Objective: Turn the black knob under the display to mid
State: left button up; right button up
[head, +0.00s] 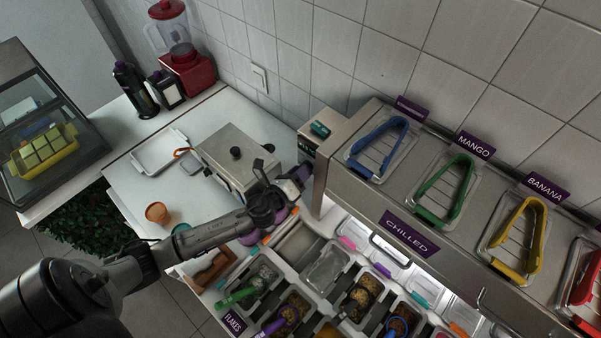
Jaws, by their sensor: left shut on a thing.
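The steel chilled counter's end post (318,165) carries a small dark display (307,149) near its top. My left arm reaches in from the lower left, and my left gripper (302,173) is at the post just below that display. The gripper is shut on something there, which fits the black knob. The knob itself is hidden behind the fingers, so its pointer and setting cannot be read. My right gripper is not in view.
A steel box with a black lid knob (235,153) stands left of the gripper. Below are several topping tubs (326,266). Coloured tongs (377,142) lie on lids along the raised shelf. A terracotta cup (157,212) stands on the white counter.

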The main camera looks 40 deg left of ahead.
pick_arm(q)
jog(key=n+p, duration=0.1)
jog(key=n, duration=0.5)
jog(key=n+h+p, duration=0.1)
jog(key=n, duration=0.5)
jog(key=shift+a+n+h, duration=0.1)
jog(key=shift+n+h, duration=0.2)
jog(key=shift+n, duration=0.1)
dwell(0.3)
jog(key=o, duration=0.9)
jog(key=s, duration=0.4)
jog(key=s+b, duration=0.1)
jog(key=s, duration=0.4)
jog(key=s+r, duration=0.1)
jog(key=s, duration=0.3)
jog(key=shift+s+a, duration=0.25)
jog(key=shift+s, duration=0.15)
